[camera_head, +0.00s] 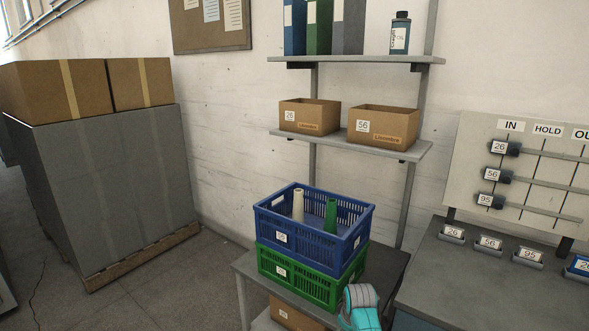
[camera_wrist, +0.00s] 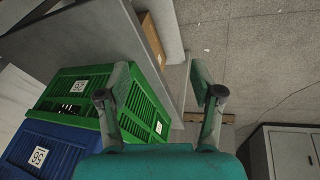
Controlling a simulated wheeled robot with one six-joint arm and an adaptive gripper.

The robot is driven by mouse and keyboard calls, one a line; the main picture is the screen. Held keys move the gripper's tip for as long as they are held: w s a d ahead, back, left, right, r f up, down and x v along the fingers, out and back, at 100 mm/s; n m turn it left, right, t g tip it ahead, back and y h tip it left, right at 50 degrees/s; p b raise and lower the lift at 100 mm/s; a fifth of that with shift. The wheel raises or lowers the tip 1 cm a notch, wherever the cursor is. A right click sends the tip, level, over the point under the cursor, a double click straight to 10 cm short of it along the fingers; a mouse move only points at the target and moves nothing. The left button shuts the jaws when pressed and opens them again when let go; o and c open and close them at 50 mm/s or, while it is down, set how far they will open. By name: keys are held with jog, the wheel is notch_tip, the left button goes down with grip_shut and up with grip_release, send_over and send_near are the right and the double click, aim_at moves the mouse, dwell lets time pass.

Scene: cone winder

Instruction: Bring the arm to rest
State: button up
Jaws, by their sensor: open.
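My gripper (camera_wrist: 160,88) is open in the wrist view, with its two dark fingers apart and nothing between them. It is beside the stacked crates, and the fingers appear over the grey stand edge and the floor. In the head view, a teal part of my arm (camera_head: 360,308) shows at the bottom, right of the crates and in front of the stand. The gripper's fingers cannot be made out there.
A blue crate (camera_head: 283,236) holding a white and a green cone sits on a green crate (camera_head: 292,276), on a grey stand (camera_head: 243,268). Shelves with small boxes (camera_head: 309,116) rise behind. A grey bench (camera_head: 443,266) stands right.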

jog(key=s+f+m+t, duration=0.2)
jog(key=s+f, duration=1.1)
jog(key=s, duration=0.2)
jog(key=s+d+f+m+t, duration=0.2)
jog(key=s+t, duration=0.1)
jog(key=s, duration=1.7)
jog(key=s+r+m+t, duration=0.1)
jog(key=s+r, duration=0.4)
jog(key=s, duration=0.3)
jog(key=s+r+m+t, duration=0.15)
jog(key=s+r, duration=0.25)
jog(key=s, duration=0.4)
jog(key=s+r+t, duration=0.1)
jog(key=s+r, duration=0.5)
jog(key=r, duration=0.4)
jog(key=s+r+m+t, duration=0.1)
jog(key=s+r+t, duration=0.1)
jog(key=s+r, duration=0.4)
notch_tip(320, 180, up, 4)
jog(key=shift+d+f, duration=0.1)
jog(key=shift+d, duration=0.1)
jog(key=shift+m, duration=0.25)
